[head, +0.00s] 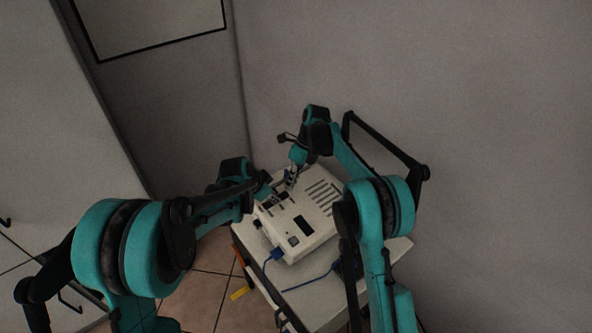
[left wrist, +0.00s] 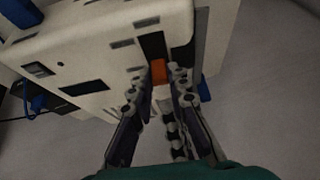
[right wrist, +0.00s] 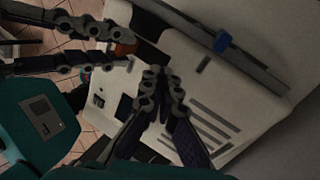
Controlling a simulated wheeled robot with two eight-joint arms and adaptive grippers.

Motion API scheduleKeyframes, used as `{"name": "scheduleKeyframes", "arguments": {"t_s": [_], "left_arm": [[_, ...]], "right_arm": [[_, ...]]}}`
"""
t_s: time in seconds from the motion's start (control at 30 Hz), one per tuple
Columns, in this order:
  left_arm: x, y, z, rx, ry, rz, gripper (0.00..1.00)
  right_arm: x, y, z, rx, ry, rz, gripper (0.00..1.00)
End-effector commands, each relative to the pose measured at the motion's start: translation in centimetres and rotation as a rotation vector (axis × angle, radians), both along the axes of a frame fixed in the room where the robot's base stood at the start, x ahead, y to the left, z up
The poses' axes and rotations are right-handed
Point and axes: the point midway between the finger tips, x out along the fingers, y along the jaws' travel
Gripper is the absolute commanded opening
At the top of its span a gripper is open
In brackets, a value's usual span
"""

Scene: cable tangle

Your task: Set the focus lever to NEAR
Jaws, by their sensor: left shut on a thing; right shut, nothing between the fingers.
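The focus lever seems to be the orange piece (left wrist: 158,72) at a dark slot in the white device (head: 318,228). My left gripper (left wrist: 166,76) is shut on this lever in the left wrist view. The lever (right wrist: 124,49) also shows at the left gripper's tips in the right wrist view. In the head view my left gripper (head: 268,190) is at the device's far left part, and the lever is hidden there. My right gripper (right wrist: 158,74) is shut and empty, just over the device's top beside the slots. No NEAR marking is readable.
The device stands on a light table (head: 398,246) close to the grey wall. A blue plug (head: 277,255) with a blue cable (head: 312,281) is at its near side. Another blue piece (right wrist: 222,42) shows by a grey bar. Tiled floor lies to the left.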

Motion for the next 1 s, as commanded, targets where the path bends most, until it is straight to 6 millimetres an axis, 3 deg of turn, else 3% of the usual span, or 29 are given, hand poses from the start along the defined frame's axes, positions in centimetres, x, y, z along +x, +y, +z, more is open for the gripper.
{"name": "scheduleKeyframes", "arguments": {"t_s": [0.23, 1.0], "left_arm": [[-0.2, 0.1, -0.2, 0.004, 0.005, -0.001, 0.0], [-0.1, 0.0, -0.1, 0.002, 0.004, -0.002, 0.0]], "right_arm": [[-1.8, 2.8, -0.1, 0.0, -0.001, 0.003, 0.0], [-2.9, 4.5, -0.2, -0.048, -0.033, -0.008, 0.0]]}}
